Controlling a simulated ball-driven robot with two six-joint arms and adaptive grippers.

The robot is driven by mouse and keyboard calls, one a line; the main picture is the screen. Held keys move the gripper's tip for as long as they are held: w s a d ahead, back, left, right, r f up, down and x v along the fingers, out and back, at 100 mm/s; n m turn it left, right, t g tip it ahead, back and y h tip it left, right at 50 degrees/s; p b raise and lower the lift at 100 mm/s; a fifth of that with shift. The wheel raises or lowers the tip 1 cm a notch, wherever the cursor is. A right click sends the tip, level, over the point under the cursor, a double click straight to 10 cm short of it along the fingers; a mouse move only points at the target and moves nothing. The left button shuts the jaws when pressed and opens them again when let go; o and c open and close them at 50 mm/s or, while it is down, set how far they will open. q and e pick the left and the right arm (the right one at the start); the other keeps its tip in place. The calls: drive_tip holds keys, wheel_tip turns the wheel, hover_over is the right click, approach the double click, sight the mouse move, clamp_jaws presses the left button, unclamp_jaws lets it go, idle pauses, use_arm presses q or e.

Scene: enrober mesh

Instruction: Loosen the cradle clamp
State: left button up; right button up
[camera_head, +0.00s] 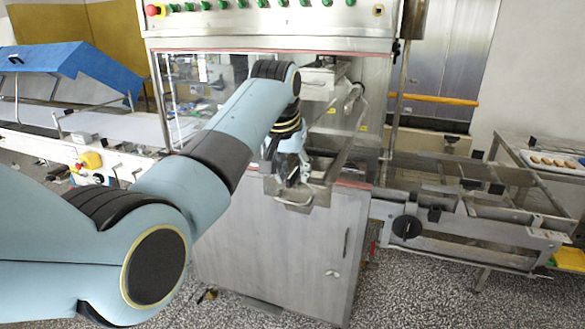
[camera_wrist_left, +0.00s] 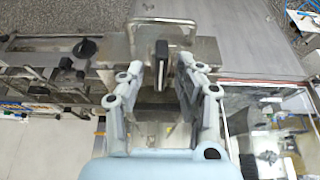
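In the left wrist view a small upright black lever with a pale metal edge (camera_wrist_left: 161,54) stands on a grey metal block; it looks like the cradle clamp's handle. My left gripper (camera_wrist_left: 162,76) is open, its two fingers apart on either side of the lever's line. The lever shows between and just beyond the fingertips; I cannot tell whether they touch it. In the head view my left gripper (camera_head: 295,172) reaches down at the machine's front opening, and the clamp is hard to make out behind it. My right gripper is in neither view.
A looped metal handle (camera_head: 294,203) sits on the tray front below the gripper; it also shows in the wrist view (camera_wrist_left: 160,21). A steel cabinet (camera_head: 270,250) stands underneath. A conveyor frame with a black knob (camera_head: 407,227) extends right. Glass panels border the opening.

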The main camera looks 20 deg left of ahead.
use_arm(q)
clamp_jaws()
